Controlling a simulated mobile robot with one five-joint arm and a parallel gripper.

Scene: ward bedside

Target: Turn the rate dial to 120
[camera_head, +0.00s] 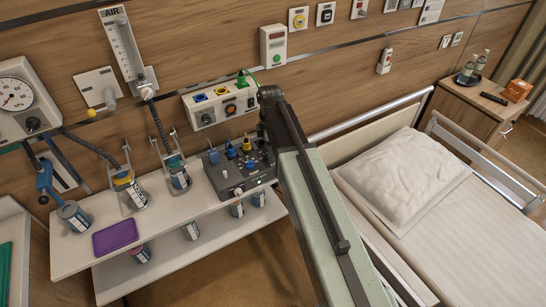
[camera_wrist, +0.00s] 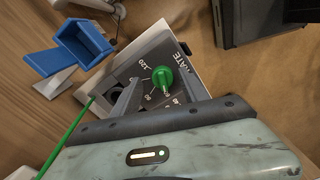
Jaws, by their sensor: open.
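I cannot tell which mark the knob points at. My gripper (camera_wrist: 157,90) is open, with one grey finger to each side of the knob's lower part; contact is unclear. In the head view my gripper (camera_head: 270,97) is at the right end of a white wall box (camera_head: 205,118), and the arm hides the dial.
A dark control unit (camera_head: 240,165) with several knobs stands on the shelf (camera_head: 165,215) below. A bed with a pillow (camera_head: 402,178) lies to the right. In the wrist view a blue holder (camera_wrist: 82,46) is left of the panel and a green cable (camera_wrist: 78,128) runs nearby.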

